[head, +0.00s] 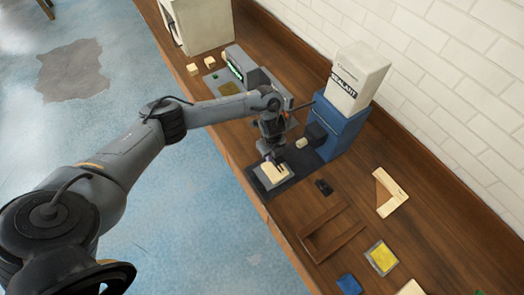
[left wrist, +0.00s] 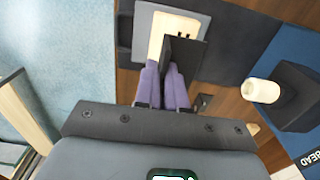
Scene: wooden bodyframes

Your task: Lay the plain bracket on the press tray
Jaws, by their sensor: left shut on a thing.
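My left gripper (head: 270,160) points down over the grey press tray (head: 258,184), in front of the blue machine. Its purple fingers (left wrist: 164,86) are shut on a piece at the tray. In the left wrist view this pale piece (left wrist: 164,22) has small dark slots, and a dark plate (left wrist: 187,52) stands at the fingertips. Whether the piece touches the tray I cannot tell. My right gripper is out of view.
The blue machine (head: 344,128) carries a sealant box (head: 358,76) behind the tray. A pale L-shaped piece (head: 393,202), a brown wooden frame (head: 330,237), a yellow pad (head: 381,257) and a small black object (head: 324,187) lie to the right. A grey device (head: 240,66) stands left.

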